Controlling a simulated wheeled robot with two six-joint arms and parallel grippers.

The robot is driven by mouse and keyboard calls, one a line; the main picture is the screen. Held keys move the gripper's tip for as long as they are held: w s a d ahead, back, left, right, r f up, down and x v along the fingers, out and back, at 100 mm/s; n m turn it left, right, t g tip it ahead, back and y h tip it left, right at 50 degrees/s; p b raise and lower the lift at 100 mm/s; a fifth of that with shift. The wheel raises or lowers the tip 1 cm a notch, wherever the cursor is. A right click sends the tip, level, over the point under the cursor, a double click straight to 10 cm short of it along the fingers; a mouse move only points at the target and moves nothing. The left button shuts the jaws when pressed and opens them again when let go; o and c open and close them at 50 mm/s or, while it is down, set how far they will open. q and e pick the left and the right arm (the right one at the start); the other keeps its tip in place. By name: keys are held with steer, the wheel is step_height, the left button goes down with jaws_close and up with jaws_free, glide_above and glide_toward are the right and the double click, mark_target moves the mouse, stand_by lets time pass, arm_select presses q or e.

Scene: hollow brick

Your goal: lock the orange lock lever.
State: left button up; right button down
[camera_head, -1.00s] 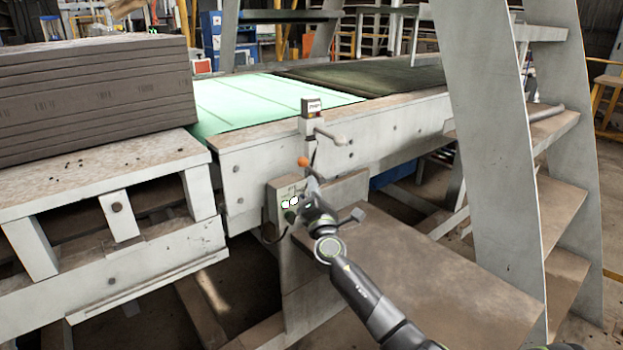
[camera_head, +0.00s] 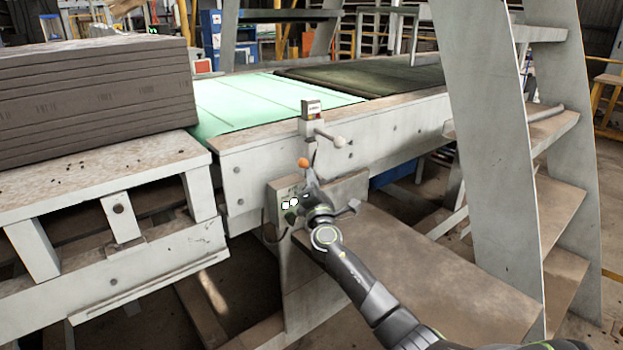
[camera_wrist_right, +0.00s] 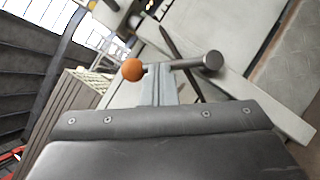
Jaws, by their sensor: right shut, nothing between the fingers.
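The lock lever has an orange ball knob (camera_head: 303,162) and stands at the side of the grey machine frame, above a control box (camera_head: 287,196). In the right wrist view the orange knob (camera_wrist_right: 132,69) is just beyond the gripper, left of its tip line. My right gripper (camera_head: 311,182) is shut and empty, just below and slightly right of the knob in the head view. Its closed fingers (camera_wrist_right: 158,85) point up toward the knob in the wrist view. Whether they touch the lever cannot be told. My left gripper is not in view.
A lever with a pale knob (camera_head: 340,142) sticks out right of the orange one, below a small switch box (camera_head: 311,108). A stack of grey boards (camera_head: 95,95) is at the left. Steps with a grey side rail (camera_head: 490,150) stand at the right.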

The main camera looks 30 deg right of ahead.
steer(key=d+r+m+g+p, duration=0.3)
steer(key=d+m+g+p, duration=0.2)
steer(key=m+p, duration=0.4)
steer(key=p, duration=0.5)
steer(key=shift+w+d+m+y, duration=0.2)
steer(key=shift+m+y, duration=0.1)
steer(key=shift+y, duration=0.1)
steer(key=shift+p, duration=0.3)
stand_by(0.3)
